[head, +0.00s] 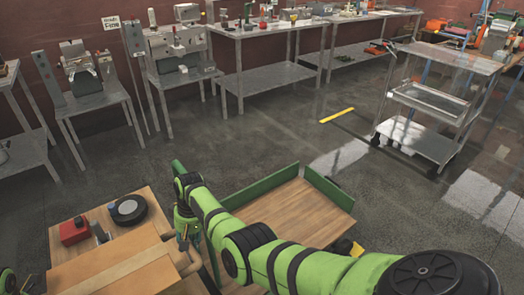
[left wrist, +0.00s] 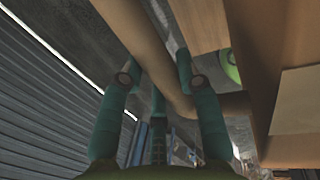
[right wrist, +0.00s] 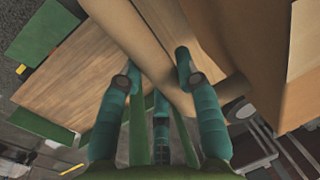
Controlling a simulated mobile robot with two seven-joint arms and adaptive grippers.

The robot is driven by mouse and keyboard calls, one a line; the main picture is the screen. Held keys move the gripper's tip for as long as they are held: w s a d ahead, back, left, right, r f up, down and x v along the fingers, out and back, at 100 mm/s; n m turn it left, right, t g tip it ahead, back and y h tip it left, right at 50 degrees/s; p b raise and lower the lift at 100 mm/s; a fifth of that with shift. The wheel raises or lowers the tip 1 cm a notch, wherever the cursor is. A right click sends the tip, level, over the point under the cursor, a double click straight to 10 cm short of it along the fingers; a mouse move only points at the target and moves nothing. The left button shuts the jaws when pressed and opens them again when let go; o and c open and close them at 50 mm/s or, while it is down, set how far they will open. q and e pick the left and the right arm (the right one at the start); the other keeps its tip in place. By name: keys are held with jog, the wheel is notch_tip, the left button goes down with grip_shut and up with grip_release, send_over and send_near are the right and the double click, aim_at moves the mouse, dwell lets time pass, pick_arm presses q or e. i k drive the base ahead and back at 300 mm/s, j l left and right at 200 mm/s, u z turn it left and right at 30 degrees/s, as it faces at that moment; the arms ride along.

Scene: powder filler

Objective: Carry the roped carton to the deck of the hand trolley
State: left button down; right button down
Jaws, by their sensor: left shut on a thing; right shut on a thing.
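The brown roped carton (head: 142,276) is at the lower left of the head view, cut off by the bottom edge. My right gripper (head: 188,238) is at its right end. In the right wrist view its fingers (right wrist: 153,72) are shut on a thick tan rope (right wrist: 125,30) beside the carton (right wrist: 245,50). In the left wrist view my left gripper (left wrist: 155,70) is shut on a similar rope (left wrist: 115,22) beside the carton (left wrist: 290,115). The trolley's wooden deck (head: 300,212) with green side boards lies right of the carton, partly hidden by my right arm; its visible part is empty.
A wooden table (head: 75,254) with a red box (head: 74,231) and a black disc (head: 128,209) adjoins the carton. Metal benches (head: 265,78) line the back wall. A steel cart (head: 425,140) stands at right. The floor between is open.

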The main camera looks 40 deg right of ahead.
aim_at(290, 231)
jog(key=k+l, duration=0.25)
jog(key=l, duration=0.15)
jog(key=k+l, duration=0.4)
jog(key=l, duration=1.9)
jog(key=i+l, duration=0.3)
jog(key=l, duration=0.15)
jog(key=i+l, duration=0.25)
jog(key=l, duration=0.25)
jog(key=i+l, duration=0.25)
jog(key=i, duration=0.1)
